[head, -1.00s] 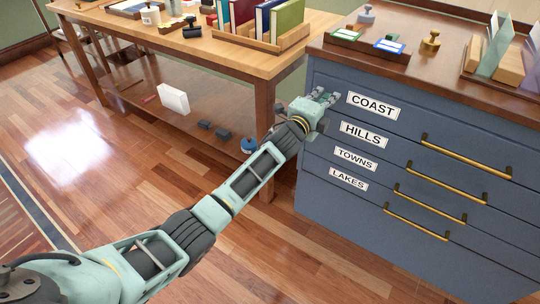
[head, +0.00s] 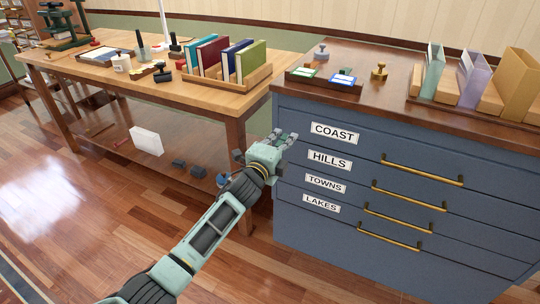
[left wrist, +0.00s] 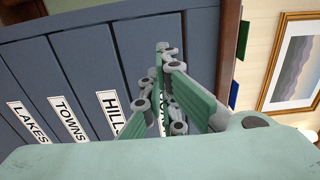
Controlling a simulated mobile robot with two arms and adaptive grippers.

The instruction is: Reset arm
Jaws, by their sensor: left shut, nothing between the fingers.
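My left arm reaches in from the bottom left of the head view. Its left gripper (head: 290,137) is shut and empty, at the left edge of the blue drawer cabinet (head: 420,255), near the COAST label (head: 334,132). In the left wrist view the shut green and grey fingers (left wrist: 165,50) stand in front of the drawer fronts and partly hide the labels. I cannot tell whether the fingers touch the cabinet. My right gripper is in neither view.
The cabinet has several shut drawers with brass handles (head: 408,193). Its top bears small trays (head: 325,79), a brass stamp (head: 379,72) and a file rack (head: 470,111). A wooden table (head: 165,82) with books (head: 226,60) stands left. Floor in front is clear.

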